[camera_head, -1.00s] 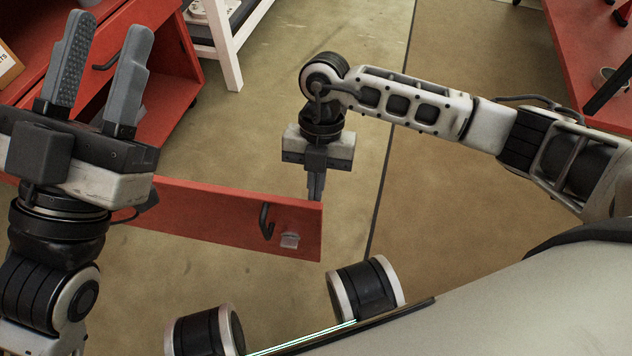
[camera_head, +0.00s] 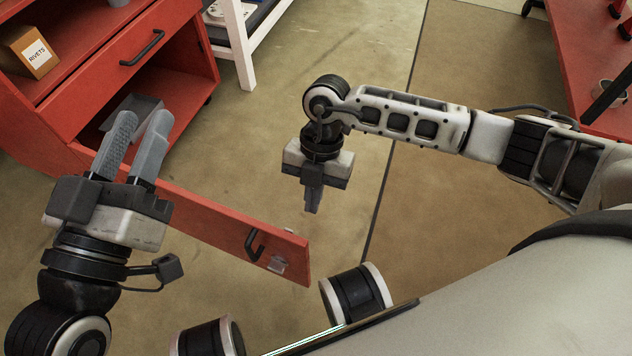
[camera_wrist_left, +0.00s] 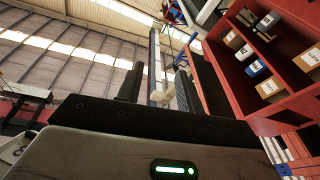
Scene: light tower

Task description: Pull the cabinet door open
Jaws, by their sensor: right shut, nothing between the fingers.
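The red cabinet (camera_head: 95,75) stands at the upper left, with a closed drawer and an open lower compartment below it. Its red door (camera_head: 212,220) is swung far out from the compartment, toward me. The door's dark handle (camera_head: 254,245) is near its free end, and no gripper touches it. My left gripper (camera_head: 142,118) is open, its fingers pointing toward the compartment, and it hides the door's hinge end. In the left wrist view the fingers (camera_wrist_left: 158,75) are apart. I cannot tell whether they touch the door. My right gripper (camera_head: 313,208) is shut and empty, pointing down beyond the door's free end.
A grey tray-like object (camera_head: 133,110) sits in the compartment. A rivets box (camera_head: 30,50) stands on the cabinet. A white-legged table (camera_head: 236,45) is behind, and a red table (camera_head: 590,65) at the upper right. The middle floor is clear.

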